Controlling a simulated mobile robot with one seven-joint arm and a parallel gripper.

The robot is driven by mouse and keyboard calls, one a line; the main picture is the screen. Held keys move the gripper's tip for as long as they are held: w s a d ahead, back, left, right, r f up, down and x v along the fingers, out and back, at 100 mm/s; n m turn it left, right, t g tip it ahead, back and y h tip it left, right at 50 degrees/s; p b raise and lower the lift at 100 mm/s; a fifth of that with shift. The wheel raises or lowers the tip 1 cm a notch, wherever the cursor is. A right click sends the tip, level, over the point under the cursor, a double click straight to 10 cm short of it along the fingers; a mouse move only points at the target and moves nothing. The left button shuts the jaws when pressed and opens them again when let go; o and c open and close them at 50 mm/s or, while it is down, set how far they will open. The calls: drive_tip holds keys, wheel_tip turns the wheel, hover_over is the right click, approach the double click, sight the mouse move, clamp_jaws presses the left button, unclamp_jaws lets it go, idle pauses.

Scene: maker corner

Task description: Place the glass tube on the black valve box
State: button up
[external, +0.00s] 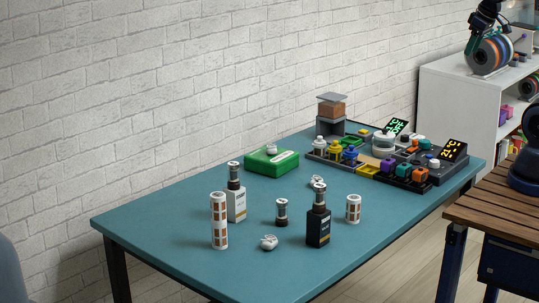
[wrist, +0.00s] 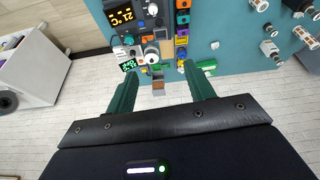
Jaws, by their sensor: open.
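The glass tube (external: 281,212), small with dark ends and a pale band, stands upright on the teal table. The black valve box (external: 318,228) stands upright to its right and a little nearer; a dark cylindrical fitting with a silver cap rises from its top. The tube and the box are apart. My gripper (wrist: 161,72) shows green fingers, open and with nothing between them, in the wrist view. It points toward the instrument cluster, away from the tube and box. Small items at the wrist view's right are hard to tell apart.
A white box (external: 236,204) with a similar fitting and a tall orange-patterned cylinder (external: 219,222) stand left of the tube. A shorter cylinder (external: 353,209) stands right of the black box. A green box (external: 271,162) and instruments (external: 404,160) lie farther back. The table's front left is clear.

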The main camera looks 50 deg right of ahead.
drive_tip(key=shift+s+d+f+m, duration=0.25)
drive_tip(key=shift+s+d, duration=0.15)
drive_tip(key=shift+s, duration=0.3)
drive_tip(key=shift+s+d+f+m, duration=0.25)
drive_tip(key=shift+s+d, duration=0.15)
drive_tip(key=shift+s, duration=0.25)
idle(0.3)
